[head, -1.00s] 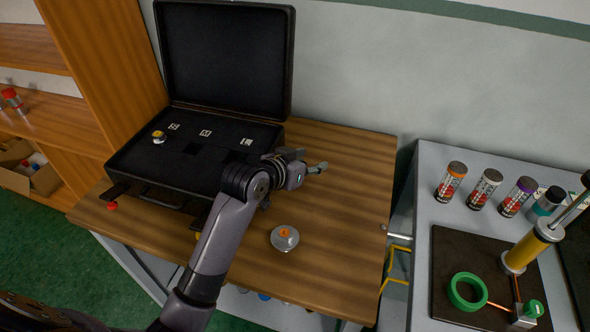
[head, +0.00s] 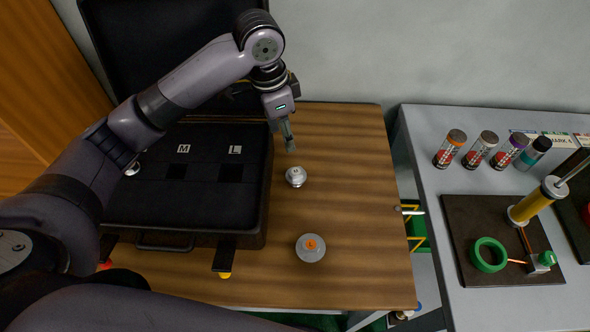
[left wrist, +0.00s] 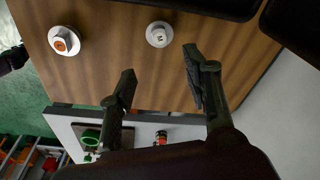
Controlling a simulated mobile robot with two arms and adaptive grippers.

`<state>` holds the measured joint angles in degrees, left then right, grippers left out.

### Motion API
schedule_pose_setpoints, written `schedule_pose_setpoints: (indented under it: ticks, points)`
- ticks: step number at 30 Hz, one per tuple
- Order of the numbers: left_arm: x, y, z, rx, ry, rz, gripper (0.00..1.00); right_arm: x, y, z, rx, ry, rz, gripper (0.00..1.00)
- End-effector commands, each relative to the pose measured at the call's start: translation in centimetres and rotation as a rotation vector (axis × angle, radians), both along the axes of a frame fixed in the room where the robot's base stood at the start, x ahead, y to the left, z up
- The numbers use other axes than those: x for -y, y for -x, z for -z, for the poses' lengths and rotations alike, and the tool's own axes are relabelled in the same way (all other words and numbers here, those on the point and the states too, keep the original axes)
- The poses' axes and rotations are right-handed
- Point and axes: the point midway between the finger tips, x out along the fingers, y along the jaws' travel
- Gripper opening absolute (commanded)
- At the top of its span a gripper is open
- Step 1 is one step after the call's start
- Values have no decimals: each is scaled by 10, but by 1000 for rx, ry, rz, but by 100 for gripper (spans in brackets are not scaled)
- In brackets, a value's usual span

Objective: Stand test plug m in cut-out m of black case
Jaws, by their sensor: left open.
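The white-topped plug (head: 296,177) stands upright on the wooden table, right of the black case; its top mark looks like an M. It also shows in the left wrist view (left wrist: 159,35), just beyond the fingertips. The open black case (head: 190,212) has dark square cut-outs; cut-out M (head: 177,172) looks empty, below its white M label (head: 183,148). My left gripper (head: 290,147) points down just above and behind the white-topped plug, apart from it. In the left wrist view its fingers (left wrist: 158,62) are spread and empty. My right gripper is not in view.
An orange-topped plug (head: 310,247) stands nearer on the table (head: 350,210). Another plug (head: 132,169) sits at the case's left, partly hidden by my arm. A grey bench (head: 425,200) with several cans and a yellow cylinder (head: 535,203) stands right, past a gap.

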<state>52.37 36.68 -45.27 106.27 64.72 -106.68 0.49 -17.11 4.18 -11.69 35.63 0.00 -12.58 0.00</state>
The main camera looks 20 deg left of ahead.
Motion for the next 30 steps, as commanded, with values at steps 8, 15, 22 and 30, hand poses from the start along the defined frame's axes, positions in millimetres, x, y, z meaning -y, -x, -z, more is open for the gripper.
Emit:
schedule_pose_setpoints:
  ticks: [8,15,22,30]
  points:
    - [8,-5,60,-4,2,0,45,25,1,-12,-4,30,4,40]
    - [12,-9,93,1,2,1,45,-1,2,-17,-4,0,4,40]
    - [16,-10,110,-2,1,-1,45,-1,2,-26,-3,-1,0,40]
    - [22,-14,145,2,2,-1,45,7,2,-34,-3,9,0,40]
